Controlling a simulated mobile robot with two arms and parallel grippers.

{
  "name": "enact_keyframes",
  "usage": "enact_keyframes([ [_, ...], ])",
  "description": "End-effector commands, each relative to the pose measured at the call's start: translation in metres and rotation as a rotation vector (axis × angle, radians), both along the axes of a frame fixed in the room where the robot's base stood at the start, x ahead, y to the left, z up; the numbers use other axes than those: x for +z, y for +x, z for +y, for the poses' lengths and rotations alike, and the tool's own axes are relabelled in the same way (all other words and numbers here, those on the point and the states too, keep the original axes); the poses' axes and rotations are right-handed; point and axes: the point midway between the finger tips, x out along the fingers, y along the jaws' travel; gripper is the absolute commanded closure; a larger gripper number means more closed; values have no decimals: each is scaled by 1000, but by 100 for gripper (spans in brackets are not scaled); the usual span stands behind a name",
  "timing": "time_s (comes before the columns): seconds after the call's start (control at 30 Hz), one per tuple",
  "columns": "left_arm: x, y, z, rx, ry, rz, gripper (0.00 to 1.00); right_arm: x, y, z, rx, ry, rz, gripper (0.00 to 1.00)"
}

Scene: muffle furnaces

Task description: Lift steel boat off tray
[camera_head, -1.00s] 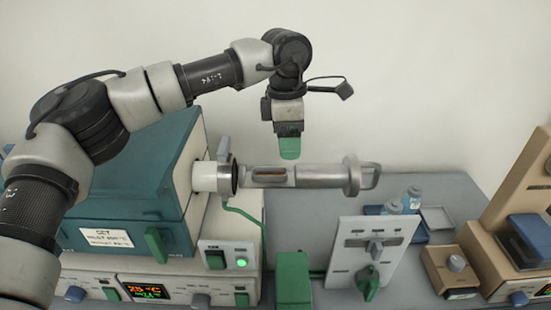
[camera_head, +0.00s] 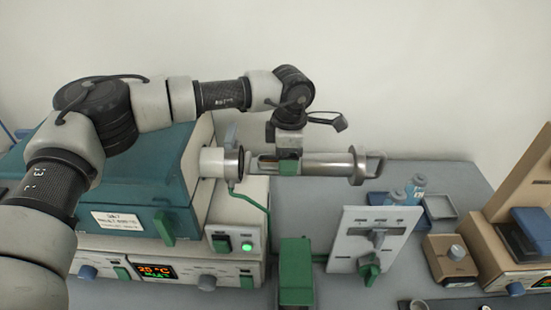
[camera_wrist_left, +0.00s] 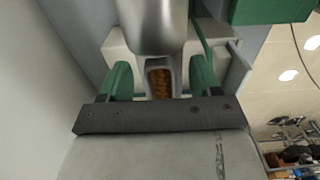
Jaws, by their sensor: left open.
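The steel boat (camera_wrist_left: 159,84) shows between my left gripper's green fingers in the left wrist view, narrow and holding brown-orange grains. In the head view my gripper mostly hides it. The tray (camera_head: 335,166) is a long steel trough with a loop handle at its right end, lying level in front of the white furnace tube mouth; its rounded metal also shows in the left wrist view (camera_wrist_left: 150,25). My left gripper (camera_head: 288,167) is open, pointing down over the trough's opening, with one finger on each side of the boat. I cannot tell whether the fingers touch it. My right gripper is out of view.
The teal furnace (camera_head: 150,170) stands left of the tray, with a lit control panel below. A green block (camera_head: 296,270) and a white switch panel (camera_head: 372,240) stand in front. Small bottles (camera_head: 415,187) and a shallow dish (camera_head: 440,206) are at right.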

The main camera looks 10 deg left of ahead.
Motion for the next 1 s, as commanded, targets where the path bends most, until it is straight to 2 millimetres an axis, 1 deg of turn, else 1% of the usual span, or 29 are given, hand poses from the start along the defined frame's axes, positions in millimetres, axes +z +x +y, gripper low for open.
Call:
enact_keyframes([
  [0.23, -3, 0, 0, 0, 0, -1, 36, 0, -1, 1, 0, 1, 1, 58],
  [0.27, -3, 0, 0, 0, 0, 0, 38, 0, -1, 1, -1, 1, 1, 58],
  [0.6, -3, 0, 0, 0, -1, -1, 90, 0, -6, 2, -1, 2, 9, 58],
  [0.87, -2, 0, 0, 0, -1, -1, 91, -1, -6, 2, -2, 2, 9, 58],
  [1.0, 5, 1, 0, 0, -1, -3, 91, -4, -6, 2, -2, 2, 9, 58],
])
